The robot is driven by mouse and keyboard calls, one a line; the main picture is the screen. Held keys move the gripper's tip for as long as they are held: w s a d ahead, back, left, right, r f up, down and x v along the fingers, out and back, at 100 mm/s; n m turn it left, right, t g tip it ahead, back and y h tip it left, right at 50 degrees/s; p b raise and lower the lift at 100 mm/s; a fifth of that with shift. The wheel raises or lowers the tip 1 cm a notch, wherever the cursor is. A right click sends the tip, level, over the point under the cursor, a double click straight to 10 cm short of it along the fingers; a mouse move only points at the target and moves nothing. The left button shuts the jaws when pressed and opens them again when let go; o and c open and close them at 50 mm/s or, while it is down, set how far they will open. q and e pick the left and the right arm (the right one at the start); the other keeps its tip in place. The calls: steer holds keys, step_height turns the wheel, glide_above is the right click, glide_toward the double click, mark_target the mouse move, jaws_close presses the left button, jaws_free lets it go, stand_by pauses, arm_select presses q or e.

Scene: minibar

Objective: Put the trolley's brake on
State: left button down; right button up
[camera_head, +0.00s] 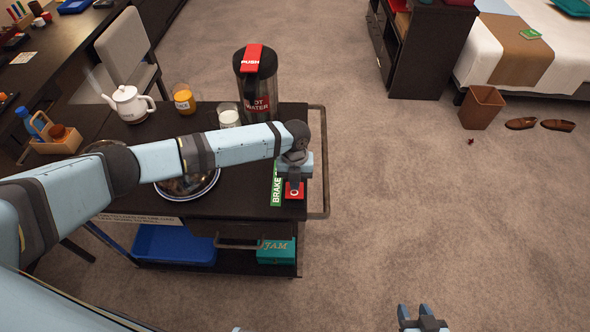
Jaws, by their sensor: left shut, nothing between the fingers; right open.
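The dark trolley (245,208) stands in front of me with a rail handle (318,160) on its right side. Near its right edge is a green strip (276,190) lettered "BRAKE", partly covered by my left gripper. Beside it is a red square piece (298,194) with a white ring mark. My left arm reaches across the trolley top, and my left gripper (294,185) is shut and empty, pointing down right over the red piece. I cannot tell whether it touches. My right gripper (422,318) is open and empty at the bottom edge, over the carpet.
On the trolley are a hot water flask (257,88), a glass of juice (184,99), a glass of milk (228,115), a teapot (129,104) and a plate (205,191), partly hidden by my arm. The lower shelf holds a blue bin (172,245) and a green jam box (276,252).

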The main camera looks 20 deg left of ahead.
arm_select(q)
steer(key=shift+f, duration=0.25)
steer(key=shift+s+d+f+t+y+p, duration=0.15)
steer(key=shift+s+f+t+p, duration=0.15)
steer(key=shift+t, duration=0.3)
steer(key=shift+s+f+t+y+p, duration=0.1)
steer(key=shift+s+t+y+p, duration=0.1)
steer(key=shift+t+p, duration=0.3)
steer(key=shift+s+f+t, duration=0.1)
steer(key=shift+f+t, duration=0.05)
steer(key=shift+t, duration=0.15)
steer(key=shift+f, duration=0.3)
steer(key=shift+s, duration=0.1)
